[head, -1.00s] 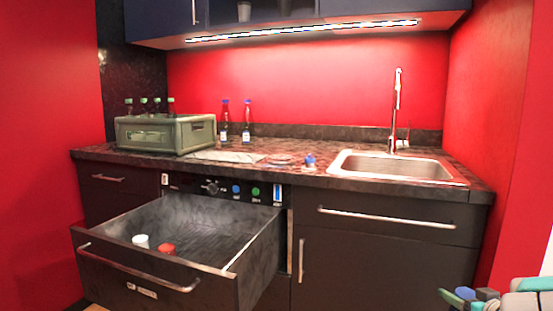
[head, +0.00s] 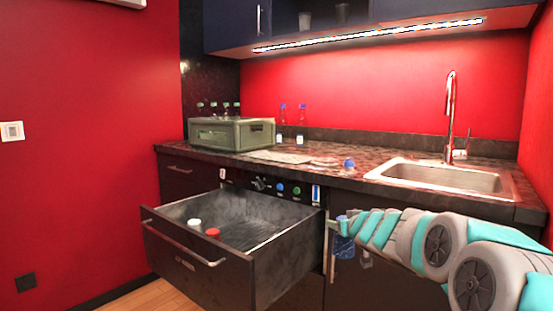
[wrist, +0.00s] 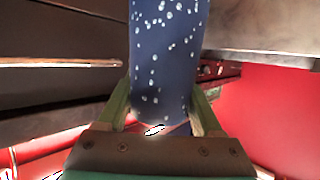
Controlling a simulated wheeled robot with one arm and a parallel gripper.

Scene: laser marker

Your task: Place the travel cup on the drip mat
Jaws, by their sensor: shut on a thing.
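The travel cup (wrist: 165,60) is dark blue with white speckles. It fills the middle of the wrist view, between the two green fingers of my gripper (wrist: 160,115), which is shut on it. In the head view my gripper (head: 345,226) holds the cup (head: 343,246) below counter height, in front of the dark cabinet door and right of the open drawer. A thin pale flat sheet on the counter (head: 282,156), right of the green crate, looks like the drip mat. It is apart from the cup.
An open drawer (head: 262,257) juts out below the counter, with a white and a red item inside. A green crate (head: 232,134), two bottles (head: 291,124) and a small blue-topped item (head: 348,165) stand on the counter. The sink (head: 440,177) is at the right.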

